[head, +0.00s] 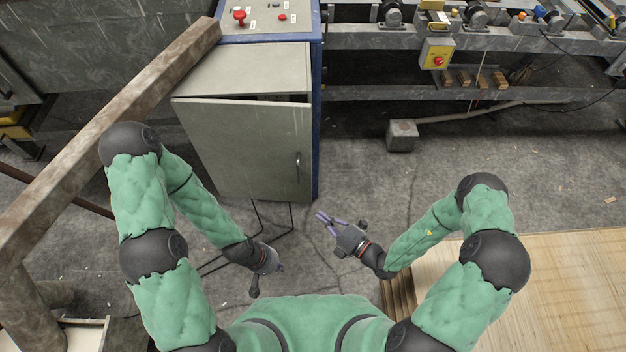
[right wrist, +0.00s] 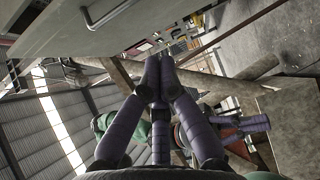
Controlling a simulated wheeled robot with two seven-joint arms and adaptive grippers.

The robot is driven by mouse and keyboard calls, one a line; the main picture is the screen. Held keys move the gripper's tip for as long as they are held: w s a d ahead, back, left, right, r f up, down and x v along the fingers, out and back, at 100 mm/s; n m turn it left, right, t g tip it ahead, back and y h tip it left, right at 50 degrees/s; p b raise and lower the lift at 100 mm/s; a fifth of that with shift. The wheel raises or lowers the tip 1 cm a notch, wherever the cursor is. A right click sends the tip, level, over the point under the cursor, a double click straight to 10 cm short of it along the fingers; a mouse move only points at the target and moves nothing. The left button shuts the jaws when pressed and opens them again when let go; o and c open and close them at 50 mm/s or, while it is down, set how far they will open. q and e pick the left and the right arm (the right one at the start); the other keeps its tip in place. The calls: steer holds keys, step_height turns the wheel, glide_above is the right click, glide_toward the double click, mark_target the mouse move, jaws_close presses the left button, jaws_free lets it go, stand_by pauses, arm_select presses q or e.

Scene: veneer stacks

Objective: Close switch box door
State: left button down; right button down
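The switch box (head: 317,120) is a blue-framed cabinet with a grey door (head: 245,150) at its front. The door has a vertical handle (head: 298,168) near its right edge. A dark gap shows along the door's top edge, so it stands slightly ajar. In the right wrist view the grey door (right wrist: 150,18) fills the upper left. My right gripper (head: 324,220) is below and right of the door, apart from it; its purple fingertips (right wrist: 160,65) meet with nothing between them. My left gripper (head: 270,282) hangs below the door, empty; its finger opening is unclear.
A rusty beam (head: 110,130) slopes along the left. A control panel (head: 265,18) with red buttons tops the box. A small grey block (head: 402,136) lies on the floor at right. A wooden veneer stack (head: 560,280) is at lower right. The floor before the door is mostly open.

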steer(key=w+d+m+t+h, duration=0.2)
steer(key=b, duration=0.3)
glide_toward(303, 172)
steer(key=w+a, duration=0.2)
steer(key=a, duration=0.2)
steer(key=shift+w+d+b, duration=0.15)
steer(key=shift+w+b, duration=0.1)
steer(key=shift+w, duration=0.3)
steer(key=shift+w+d+b, duration=0.2)
steer(key=shift+w+b, duration=0.05)
steer(key=shift+w, duration=0.3)
steer(key=w, duration=0.1)
steer(key=w+g+y, duration=0.1)
steer(key=w, duration=0.1)
steer(key=w+n+y, duration=0.1)
steer(key=shift+w+d+g, duration=0.3)
